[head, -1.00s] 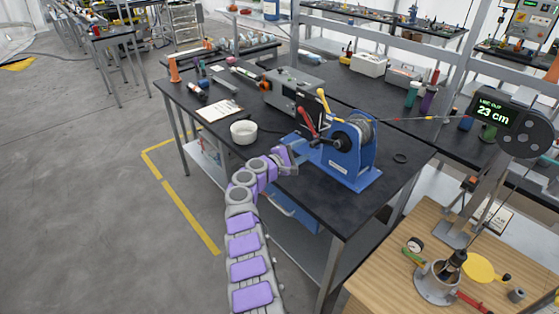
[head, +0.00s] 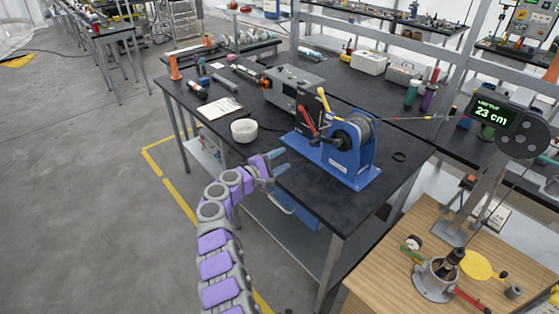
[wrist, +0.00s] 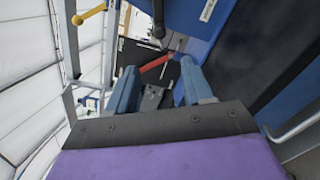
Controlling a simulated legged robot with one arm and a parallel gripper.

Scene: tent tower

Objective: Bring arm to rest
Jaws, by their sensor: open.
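My gripper (head: 279,161) is at the front edge of the black workbench (head: 275,178), left of the blue winch (head: 347,160). Its two blue fingers stand apart with nothing between them. In the wrist view my gripper (wrist: 157,85) shows both blue fingers spread. Beyond them are a red lever (wrist: 156,63) and, at upper left, a yellow-tipped lever (wrist: 89,14). In the head view the winch's red lever (head: 307,121) and yellow lever (head: 323,99) both lean up to the left. My fingers look apart from the winch.
A wooden table (head: 390,274) with a gauge and clamp stands at the right front. A display (head: 494,113) reads 23 cm. The floor at left (head: 80,200) is clear.

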